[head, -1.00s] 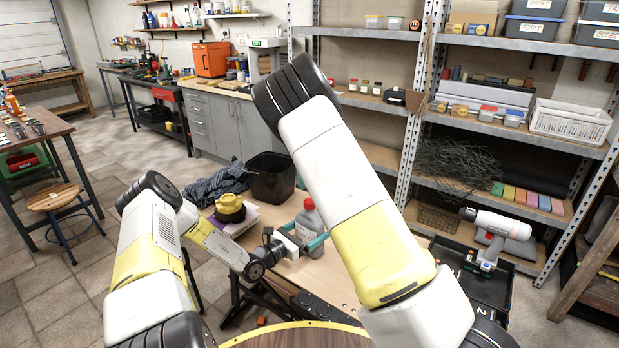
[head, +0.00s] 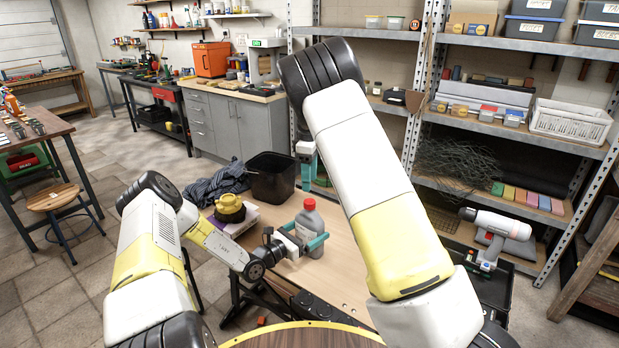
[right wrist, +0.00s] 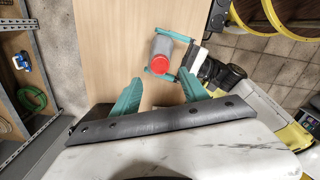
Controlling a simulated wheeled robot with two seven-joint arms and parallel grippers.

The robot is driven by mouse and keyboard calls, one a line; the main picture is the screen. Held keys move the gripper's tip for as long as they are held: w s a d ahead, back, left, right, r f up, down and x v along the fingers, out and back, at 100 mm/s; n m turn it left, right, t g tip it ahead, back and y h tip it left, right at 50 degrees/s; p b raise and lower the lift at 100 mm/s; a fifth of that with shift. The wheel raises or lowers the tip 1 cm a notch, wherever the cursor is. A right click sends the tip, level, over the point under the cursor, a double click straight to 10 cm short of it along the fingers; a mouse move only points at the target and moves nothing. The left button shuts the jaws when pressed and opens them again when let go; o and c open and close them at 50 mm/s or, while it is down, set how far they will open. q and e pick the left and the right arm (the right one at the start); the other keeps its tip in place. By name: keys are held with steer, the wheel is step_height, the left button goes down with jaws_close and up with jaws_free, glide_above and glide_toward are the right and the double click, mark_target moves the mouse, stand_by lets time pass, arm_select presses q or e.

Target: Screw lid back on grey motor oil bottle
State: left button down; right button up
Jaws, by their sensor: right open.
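The grey motor oil bottle (head: 311,222) stands upright on the wooden bench, with its red lid (head: 309,204) on its top. I cannot tell how tightly the lid sits. My left gripper (head: 305,239) has its teal fingers on both sides of the bottle's body, closed on it. My right gripper (head: 307,176) points down above and slightly behind the bottle in the head view, apart from it. In the right wrist view its teal fingers (right wrist: 158,92) are spread and empty, with the red lid (right wrist: 159,66) beyond the gap between them.
The bench top (head: 335,270) is bare in front and to the right. Metal shelving (head: 415,120) stands behind. My right forearm covers part of the view.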

mark_target(309, 201)
stand_by(0.4)
steer(key=shift+f, duration=4)
